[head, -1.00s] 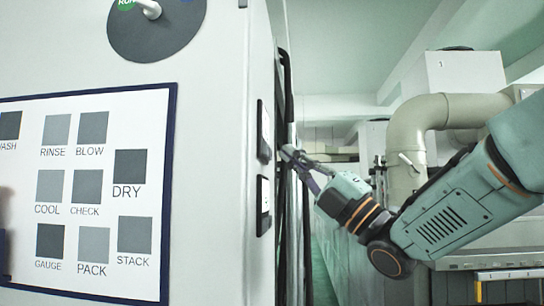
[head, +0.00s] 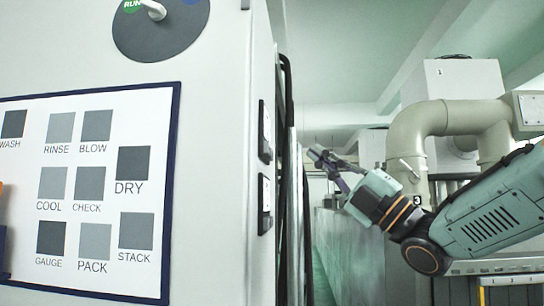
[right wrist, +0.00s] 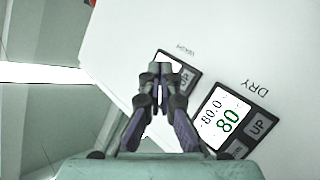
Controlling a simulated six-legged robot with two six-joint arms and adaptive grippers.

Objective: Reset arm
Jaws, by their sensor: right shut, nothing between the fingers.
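My right gripper (head: 318,154) is on the right arm, which comes in from the right in the head view. Its fingers are shut and hold nothing. It stands in the open to the right of the white cabinet (head: 225,120), apart from its side edge. In the right wrist view the shut fingertips (right wrist: 160,72) show in front of the cabinet's side face. The DRY display (right wrist: 222,118) there reads 80.0 above a green 80, with an UP button. A second display, marked WASH (right wrist: 188,74), is partly hidden by the fingers. My left gripper is not in view.
A board (head: 88,190) with grey labelled squares such as RINSE, COOL and PACK is on the cabinet front. A dial (head: 160,40) marked RUN is above it. A thick beige pipe (head: 430,130) stands behind my right arm. A narrow aisle (head: 322,285) runs between cabinet and machines.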

